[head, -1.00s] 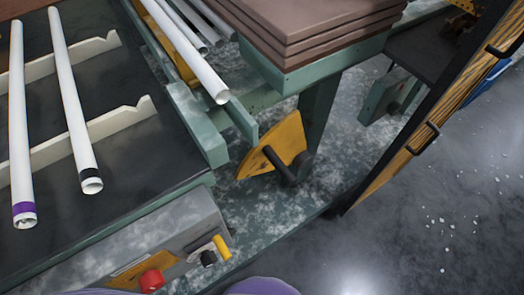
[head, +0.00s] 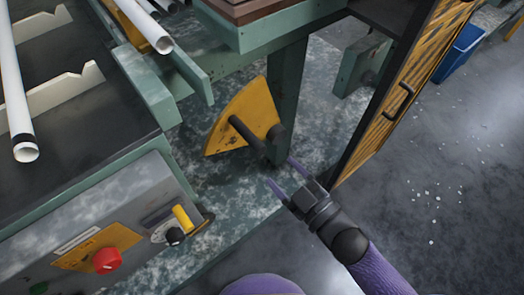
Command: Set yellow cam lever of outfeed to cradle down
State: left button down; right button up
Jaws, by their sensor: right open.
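The yellow cam lever (head: 245,112) is a fan-shaped yellow plate with a dark round handle bar (head: 246,134). It is mounted by a green leg of the outfeed frame, in the middle of the head view. The handle's near end sticks out toward me and down to the right. My right gripper (head: 281,171), with purple fingers, is just below and right of the handle. Its jaws are open and empty, pointing up-left toward the bar; I see no contact. My left gripper is out of view.
A control panel (head: 125,230) with a red button (head: 107,260) and small yellow knob (head: 182,217) is at lower left. White glass tubes (head: 17,95) lie on cream notched racks at left.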

aim_at(258, 146)
jog(key=b+x, duration=0.2)
jog(key=x, duration=0.6)
jog(key=shift+w+a+f, duration=0.1)
jog(key=shift+w+f, duration=0.05)
jog(key=shift+w, duration=0.05)
jog(key=shift+w+a, duration=0.2)
jog(key=shift+w, duration=0.1)
jog(key=shift+c, duration=1.1)
jog(key=c, duration=0.7)
grip_shut()
